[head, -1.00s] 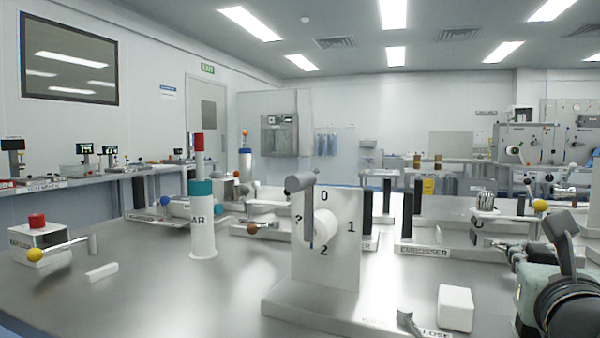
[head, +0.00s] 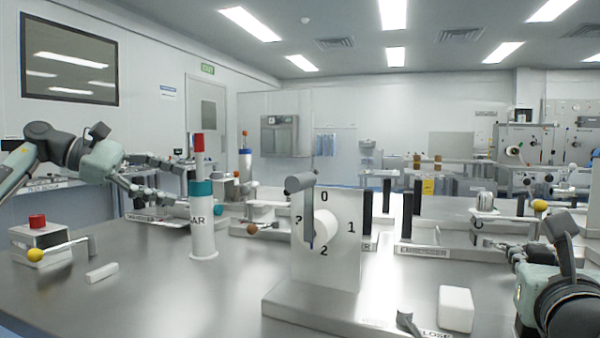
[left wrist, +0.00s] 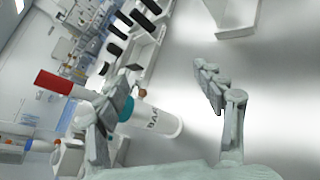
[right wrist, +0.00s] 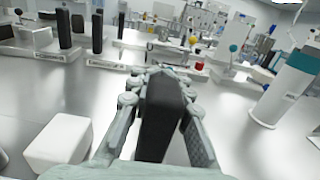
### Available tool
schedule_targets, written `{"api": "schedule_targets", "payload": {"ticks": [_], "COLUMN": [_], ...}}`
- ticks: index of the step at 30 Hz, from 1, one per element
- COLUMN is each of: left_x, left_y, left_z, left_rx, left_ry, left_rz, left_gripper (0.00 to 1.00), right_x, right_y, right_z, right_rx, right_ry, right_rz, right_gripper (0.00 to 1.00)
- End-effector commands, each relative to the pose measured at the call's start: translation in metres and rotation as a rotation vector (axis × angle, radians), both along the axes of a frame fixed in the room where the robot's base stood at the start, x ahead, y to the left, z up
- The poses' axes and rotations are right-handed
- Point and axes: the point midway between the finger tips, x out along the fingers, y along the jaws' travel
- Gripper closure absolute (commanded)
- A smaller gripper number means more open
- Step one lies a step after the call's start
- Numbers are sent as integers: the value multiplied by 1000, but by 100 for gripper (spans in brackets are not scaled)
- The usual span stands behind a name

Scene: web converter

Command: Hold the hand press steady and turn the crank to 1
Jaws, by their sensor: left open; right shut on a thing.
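The hand press appears to be the white upright panel (head: 340,268) marked 0, 1 and 2, on a broad base in the middle of the head view. Its crank (head: 308,220) is a grey arm on a white hub, with its grey handle (head: 299,183) up near the 0. My left gripper (head: 165,175) is open and empty, left of the press and apart from it; its spread fingers (left wrist: 162,75) show in the left wrist view. My right gripper (head: 513,254) is right of the press. In the right wrist view it is shut on a black bar (right wrist: 160,112).
A white cylinder with a teal band and red top (head: 203,235) stands between my left gripper and the press. A small box with a red knob and yellow-balled lever (head: 38,243) sits left. A white block (head: 456,308) lies before my right gripper. Open tabletop lies front left.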

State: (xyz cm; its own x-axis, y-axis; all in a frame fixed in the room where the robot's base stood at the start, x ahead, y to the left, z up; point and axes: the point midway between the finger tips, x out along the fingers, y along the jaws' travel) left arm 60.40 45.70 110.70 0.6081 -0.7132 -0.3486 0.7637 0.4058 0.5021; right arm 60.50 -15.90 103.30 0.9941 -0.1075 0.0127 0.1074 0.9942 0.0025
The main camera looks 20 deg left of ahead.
Motion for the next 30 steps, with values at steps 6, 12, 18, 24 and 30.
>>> {"api": "schedule_targets", "payload": {"ticks": [6,12,18,24,30], "left_x": [-30,-55,-61,-65,-68], "left_y": [-140,-178,-201,-241,-277], "left_z": [24,36,36,36,36], "left_rx": [-378,-493,-502,-502,-502], "left_ry": [263,413,433,432,431], "left_rz": [-460,-665,-687,-687,-685], "left_gripper": [31,31,31,31,31], "right_x": [1,1,1,1,1], "right_y": [2,2,2,2,2], "right_z": [-12,-12,-12,-12,-12], "right_rx": [-4,-4,-4,-4,-4], "right_ry": [28,28,28,28,28], "right_rz": [4,4,4,4,4], "right_gripper": [100,100,100,100,100]}}
